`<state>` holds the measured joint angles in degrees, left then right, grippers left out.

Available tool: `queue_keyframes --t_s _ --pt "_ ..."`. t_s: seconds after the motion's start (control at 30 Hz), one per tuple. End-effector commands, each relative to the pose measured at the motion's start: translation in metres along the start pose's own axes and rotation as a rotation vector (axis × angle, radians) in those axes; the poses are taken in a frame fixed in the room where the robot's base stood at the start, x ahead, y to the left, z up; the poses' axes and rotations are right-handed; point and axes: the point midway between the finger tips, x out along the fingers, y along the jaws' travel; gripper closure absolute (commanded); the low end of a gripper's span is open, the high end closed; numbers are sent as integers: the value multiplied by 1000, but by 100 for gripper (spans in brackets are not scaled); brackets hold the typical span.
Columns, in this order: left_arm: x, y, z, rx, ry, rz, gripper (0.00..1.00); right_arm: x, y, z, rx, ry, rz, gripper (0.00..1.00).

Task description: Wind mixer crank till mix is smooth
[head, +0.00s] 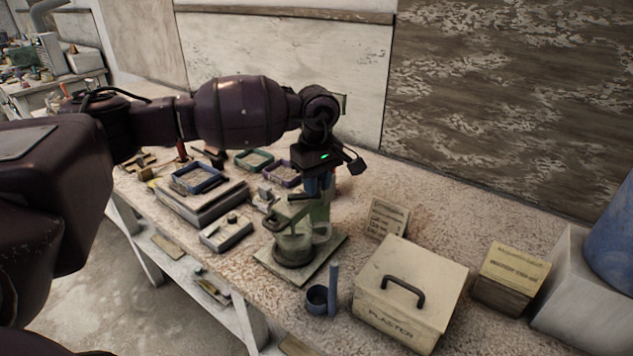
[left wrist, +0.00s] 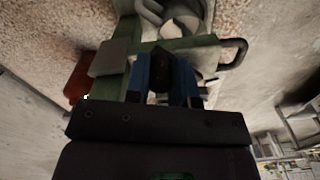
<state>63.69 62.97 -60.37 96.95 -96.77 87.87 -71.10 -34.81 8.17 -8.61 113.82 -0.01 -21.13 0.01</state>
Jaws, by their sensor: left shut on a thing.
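The mixer (head: 295,243) stands on a square base plate on the workbench, with a round pot under a green frame. It also shows in the left wrist view (left wrist: 185,45). My left gripper (head: 318,186) comes down on the mixer from above. In the left wrist view its two blue fingers (left wrist: 165,80) are shut on a dark knob (left wrist: 159,75), which looks like the crank's handle. The head view hides most of this grip behind the gripper. The texture of the mix in the pot is too small to tell. My right gripper is not in view.
A plaster box (head: 409,291) with a handle stands right of the mixer, and a small blue-grey cup (head: 317,299) in front. A card (head: 387,217) stands behind the box. Trays, including a blue-rimmed one (head: 197,178), crowd the bench on the left. A yellow-topped block (head: 512,277) is far right.

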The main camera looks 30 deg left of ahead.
Motion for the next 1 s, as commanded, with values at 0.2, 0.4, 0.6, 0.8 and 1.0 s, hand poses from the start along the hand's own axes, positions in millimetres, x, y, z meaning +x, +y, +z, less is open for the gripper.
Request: queue_keyframes --t_s 0.2,0.4,0.6,0.8,1.0 --pt "2 -3 6 125 0 -1 100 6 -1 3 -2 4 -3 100" --pt "3 -10 13 294 1 -3 100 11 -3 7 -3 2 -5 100" --pt "3 -16 19 468 2 -2 100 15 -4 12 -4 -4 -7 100" --pt "2 -23 24 614 4 -2 100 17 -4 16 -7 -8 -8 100" --pt "1 -28 26 715 4 -1 100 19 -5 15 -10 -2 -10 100"
